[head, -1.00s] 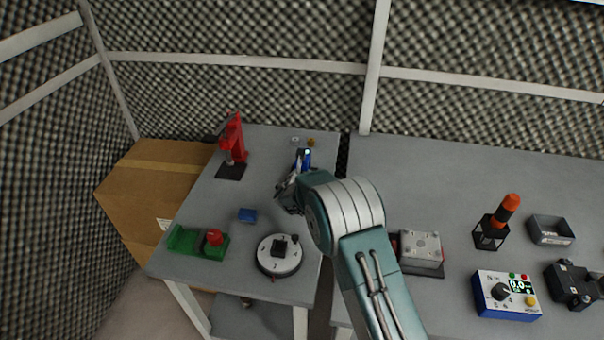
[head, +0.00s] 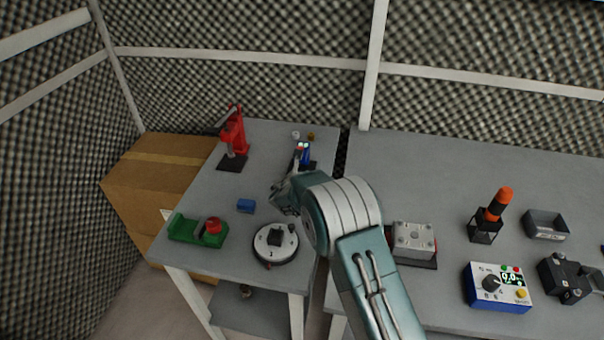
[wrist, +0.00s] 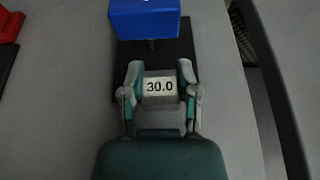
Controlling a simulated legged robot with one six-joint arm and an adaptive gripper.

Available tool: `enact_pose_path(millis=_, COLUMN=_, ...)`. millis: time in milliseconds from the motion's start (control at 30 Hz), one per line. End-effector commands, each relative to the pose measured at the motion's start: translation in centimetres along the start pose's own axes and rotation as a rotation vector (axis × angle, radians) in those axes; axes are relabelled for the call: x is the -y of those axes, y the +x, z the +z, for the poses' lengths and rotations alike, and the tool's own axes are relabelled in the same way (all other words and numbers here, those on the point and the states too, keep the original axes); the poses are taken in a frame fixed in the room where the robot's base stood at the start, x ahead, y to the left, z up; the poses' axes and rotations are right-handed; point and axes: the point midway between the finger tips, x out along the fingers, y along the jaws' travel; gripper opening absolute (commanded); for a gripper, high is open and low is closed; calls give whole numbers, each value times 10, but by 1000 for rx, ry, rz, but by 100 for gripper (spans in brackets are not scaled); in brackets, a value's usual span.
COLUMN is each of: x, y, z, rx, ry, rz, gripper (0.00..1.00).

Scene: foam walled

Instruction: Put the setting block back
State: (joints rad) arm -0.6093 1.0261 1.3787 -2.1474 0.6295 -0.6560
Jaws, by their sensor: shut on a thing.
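The setting block (wrist: 160,86) is a small grey metal block marked 30.0. In the wrist view it sits between the two fingertips of my gripper (wrist: 160,95), which is shut on it. A blue gauge (wrist: 145,18) on a black base (wrist: 183,55) is just ahead of the block. The block overlaps the near part of the base in that view; I cannot tell its height above it. In the head view my gripper (head: 284,195) is over the left table, nearer than the blue gauge (head: 303,153). The block is hidden there.
The right table (head: 420,165) holds a metal block on a plate, a blue control box (head: 497,287) and a grey tray (head: 546,224).

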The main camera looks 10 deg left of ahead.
Motion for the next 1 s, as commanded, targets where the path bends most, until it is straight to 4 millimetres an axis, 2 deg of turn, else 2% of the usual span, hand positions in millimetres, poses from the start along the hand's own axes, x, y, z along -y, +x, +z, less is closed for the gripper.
enact_pose_path(millis=67, x=-1, y=0, z=0, rx=0, ry=-1, rz=1, gripper=0)
enact_pose_path(millis=100, x=0, y=0, z=0, rx=0, ry=0, rz=1, gripper=59)
enact_pose_path(millis=133, x=0, y=0, z=0, rx=0, ry=0, rz=1, gripper=72)
enact_pose_path(millis=167, x=0, y=0, z=0, rx=0, ry=0, rz=1, gripper=81)
enact_pose_path(millis=533, x=2, y=-1, z=2, rx=1, ry=2, rz=2, gripper=81)
enact_pose_path(millis=667, x=0, y=-8, z=1, rx=0, ry=-1, rz=1, gripper=81)
enact_pose_path(millis=767, x=-1, y=-20, z=1, rx=0, ry=-1, rz=2, gripper=81)
enact_pose_path(millis=1000, x=1, y=-64, z=2, rx=1, ry=0, rz=3, gripper=81)
